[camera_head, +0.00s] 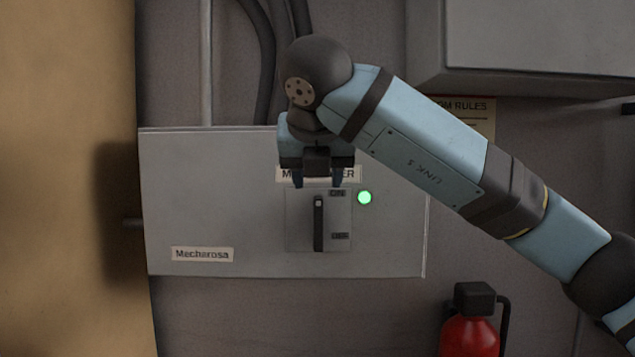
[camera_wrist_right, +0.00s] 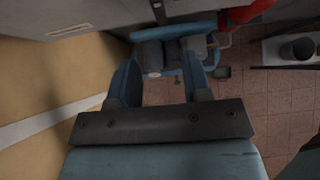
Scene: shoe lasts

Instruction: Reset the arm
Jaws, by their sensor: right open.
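My right arm (camera_head: 425,150) reaches in from the right edge of the head view, bent at a dark joint above the grey switch box (camera_head: 205,195). My right gripper (camera_head: 318,184) points down in front of the box, just above the switch plate. Its two dark fingers are apart with nothing between them. The right wrist view also shows the open gripper (camera_wrist_right: 160,62) with empty space between the fingers. The black switch lever (camera_head: 318,222) stands upright between a label at the top and one at the bottom. A green lamp (camera_head: 365,198) is lit beside it. My left gripper is not in view.
A tan panel (camera_head: 65,180) fills the left side. A red fire extinguisher (camera_head: 470,333) stands at lower right. A grey cabinet (camera_head: 540,35) juts out at upper right. Dark cables (camera_head: 265,60) run down behind my wrist. The tiled floor (camera_wrist_right: 285,100) shows in the wrist view.

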